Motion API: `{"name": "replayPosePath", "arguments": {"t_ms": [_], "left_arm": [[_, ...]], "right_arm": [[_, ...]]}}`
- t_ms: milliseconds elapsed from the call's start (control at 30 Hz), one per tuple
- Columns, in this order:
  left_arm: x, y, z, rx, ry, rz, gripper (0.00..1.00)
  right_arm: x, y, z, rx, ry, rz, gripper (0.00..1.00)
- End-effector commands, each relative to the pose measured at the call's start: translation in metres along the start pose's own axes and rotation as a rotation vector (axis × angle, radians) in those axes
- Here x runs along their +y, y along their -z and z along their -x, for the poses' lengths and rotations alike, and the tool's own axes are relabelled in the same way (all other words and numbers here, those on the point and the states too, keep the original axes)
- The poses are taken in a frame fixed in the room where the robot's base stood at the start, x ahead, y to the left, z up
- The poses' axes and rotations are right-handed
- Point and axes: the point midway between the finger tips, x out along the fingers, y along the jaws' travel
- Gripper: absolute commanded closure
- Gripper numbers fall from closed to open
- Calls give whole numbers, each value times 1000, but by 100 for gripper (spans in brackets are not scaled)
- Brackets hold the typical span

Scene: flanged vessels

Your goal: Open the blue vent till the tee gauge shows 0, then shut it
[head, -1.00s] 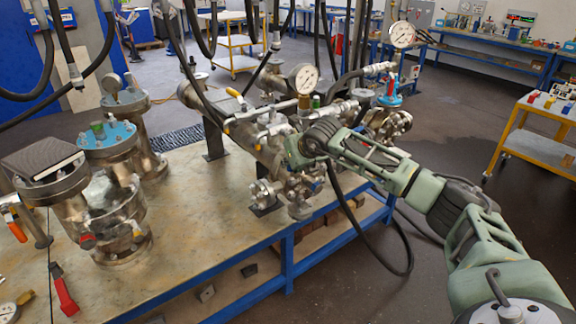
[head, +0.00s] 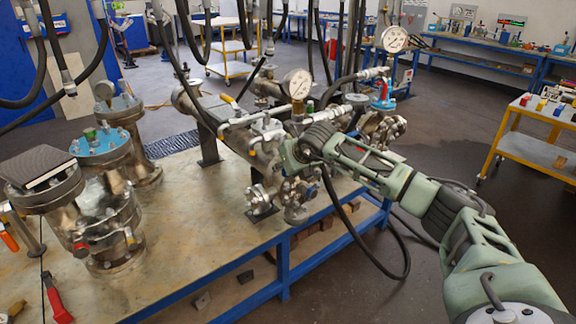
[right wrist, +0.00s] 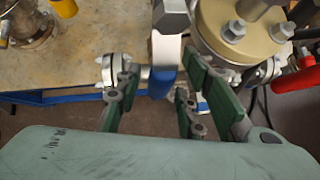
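The blue vent handle (right wrist: 162,82) shows in the right wrist view, hanging below a metal stem between my right fingers. My right gripper (right wrist: 155,100) is open around it, with a visible gap on each side. In the head view my right gripper (head: 290,160) is at the fittings under the pipe run and hides the vent there. A round white gauge (head: 296,84) stands on a brass fitting just above my gripper. A second gauge (head: 394,40) stands further back right. Their needles are too small to read surely, and I cannot tell which is the tee gauge. My left gripper is not in view.
Flanged vessels (head: 103,150) stand on the bench (head: 185,225) at left, with a red-handled tool (head: 57,300) in front. A yellow-handled valve (head: 228,99) and hanging black hoses are close to the pipe run. A yellow cart (head: 540,150) stands right.

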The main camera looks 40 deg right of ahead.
Motion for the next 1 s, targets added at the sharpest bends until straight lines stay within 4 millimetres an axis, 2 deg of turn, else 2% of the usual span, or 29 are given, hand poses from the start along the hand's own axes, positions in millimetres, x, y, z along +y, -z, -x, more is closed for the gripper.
{"name": "replayPosePath", "arguments": {"t_ms": [167,600,800,1000], "left_arm": [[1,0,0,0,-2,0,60],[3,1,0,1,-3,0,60],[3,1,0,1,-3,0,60],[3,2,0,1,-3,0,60]], "right_arm": [[-1,0,16,-1,1,2,64],[-2,0,101,-1,3,1,64],[-2,0,117,0,2,-1,64],[-1,0,119,1,2,-1,64]]}}
